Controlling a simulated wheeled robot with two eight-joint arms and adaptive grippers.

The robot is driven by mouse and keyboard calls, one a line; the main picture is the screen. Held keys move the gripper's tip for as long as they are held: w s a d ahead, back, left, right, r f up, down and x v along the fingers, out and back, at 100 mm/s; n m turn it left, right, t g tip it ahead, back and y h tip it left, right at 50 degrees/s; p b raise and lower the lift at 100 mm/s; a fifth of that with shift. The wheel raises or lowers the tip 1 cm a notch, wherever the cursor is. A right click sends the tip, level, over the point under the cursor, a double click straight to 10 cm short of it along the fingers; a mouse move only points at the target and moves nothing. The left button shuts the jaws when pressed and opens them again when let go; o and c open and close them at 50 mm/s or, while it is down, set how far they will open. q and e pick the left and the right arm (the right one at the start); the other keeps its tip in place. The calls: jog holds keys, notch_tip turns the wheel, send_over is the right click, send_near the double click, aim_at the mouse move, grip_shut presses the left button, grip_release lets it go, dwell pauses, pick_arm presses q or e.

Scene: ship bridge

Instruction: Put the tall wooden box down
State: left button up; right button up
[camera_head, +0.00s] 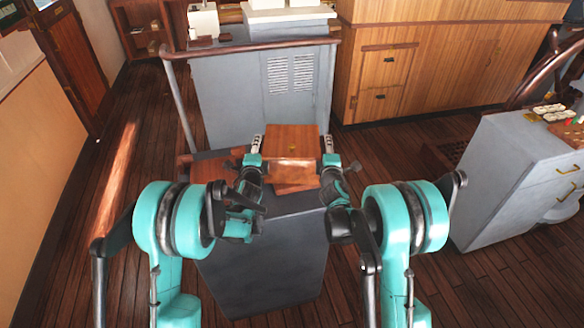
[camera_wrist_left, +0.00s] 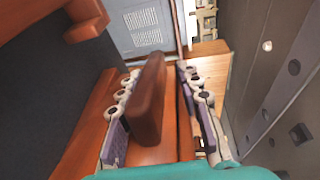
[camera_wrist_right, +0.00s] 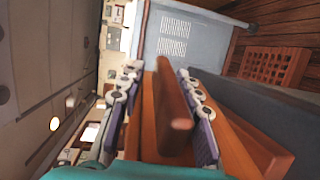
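The tall wooden box (camera_head: 294,140) is reddish brown and is in the middle of the head view, over the near grey cabinet (camera_head: 270,260). A wooden piece shows under its front; I cannot tell whether it is part of the box. My left gripper (camera_head: 254,150) and right gripper (camera_head: 328,150) are at its two sides. In the left wrist view, the fingers stand either side of a dark brown bar (camera_wrist_left: 150,100), with a gap on its right. In the right wrist view, the fingers flank a similar bar (camera_wrist_right: 172,105), with a gap on its left.
Another low wooden object (camera_head: 207,168) lies on the cabinet's left part. A grey console (camera_head: 265,90) with a wooden rail stands behind. Wooden cupboards (camera_head: 425,60) are at the back right, and a grey drawer unit (camera_head: 515,185) is at the right. The left floor is clear.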

pick_arm(q)
jog(key=shift+r, duration=0.1)
pick_arm(e)
jog(key=shift+r, duration=0.1)
pick_arm(q)
jog(key=o, duration=0.9)
jog(key=shift+c, duration=0.2)
jog(key=s+r, duration=0.1)
jog(key=s, duration=1)
jog(key=shift+s+a+r, duration=0.15)
jog(key=shift+s, duration=0.25)
pick_arm(e)
jog(key=o, duration=0.9)
